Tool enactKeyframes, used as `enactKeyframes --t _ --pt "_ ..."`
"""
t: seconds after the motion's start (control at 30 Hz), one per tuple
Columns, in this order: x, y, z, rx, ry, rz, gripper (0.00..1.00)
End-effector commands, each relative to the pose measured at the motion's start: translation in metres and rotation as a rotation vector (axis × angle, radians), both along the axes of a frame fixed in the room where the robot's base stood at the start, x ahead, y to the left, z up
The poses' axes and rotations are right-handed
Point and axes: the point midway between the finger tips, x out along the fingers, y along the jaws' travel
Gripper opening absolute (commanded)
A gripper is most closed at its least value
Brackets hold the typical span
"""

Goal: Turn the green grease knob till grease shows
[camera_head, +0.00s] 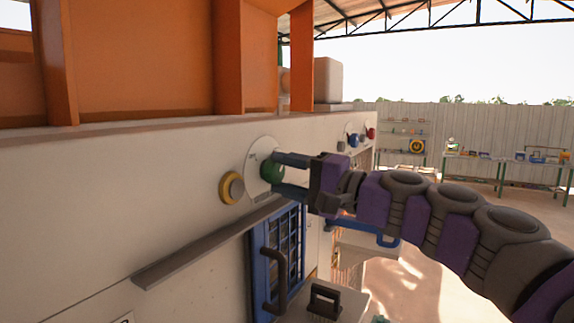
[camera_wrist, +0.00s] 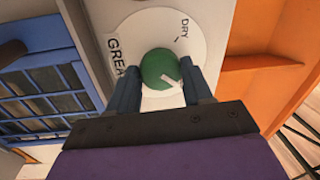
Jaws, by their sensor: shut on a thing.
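The green grease knob (camera_head: 271,168) sits on a round white dial plate (camera_head: 256,160) on the white machine wall. In the wrist view the knob (camera_wrist: 160,68) shows a white pointer mark toward the lower right. The dial plate (camera_wrist: 150,25) there carries the word "DRY" at the upper right and "GREA", partly hidden, at the left. My gripper (camera_head: 280,175) is shut on the knob, with one finger on each side of it; both fingers also show in the wrist view (camera_wrist: 160,85). No grease shows in either view.
Below are a grey ledge (camera_head: 200,245) and a blue barred door (camera_head: 280,250) with a dark handle. Blue and red knobs (camera_head: 362,136) sit farther along the wall. Open yard lies to the right.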

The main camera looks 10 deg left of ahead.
Motion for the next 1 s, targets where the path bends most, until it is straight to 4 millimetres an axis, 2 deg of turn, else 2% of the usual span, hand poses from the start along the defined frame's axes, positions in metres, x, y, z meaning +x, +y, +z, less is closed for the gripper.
enactKeyframes --t 0.3,0.7,0.73,0.93,1.0 --pt "0.0001 -0.0004 0.0008 0.024 0.065 -0.001 0.19" --pt "0.0004 -0.0003 -0.0002 0.025 0.069 -0.002 0.19" --pt "0.0004 -0.0003 -0.0002 0.025 0.069 -0.002 0.53" --pt "0.0001 -0.0001 -0.0003 0.024 0.068 -0.001 0.72" --pt "-0.0011 0.0 0.0 0.024 0.067 0.0 0.75"
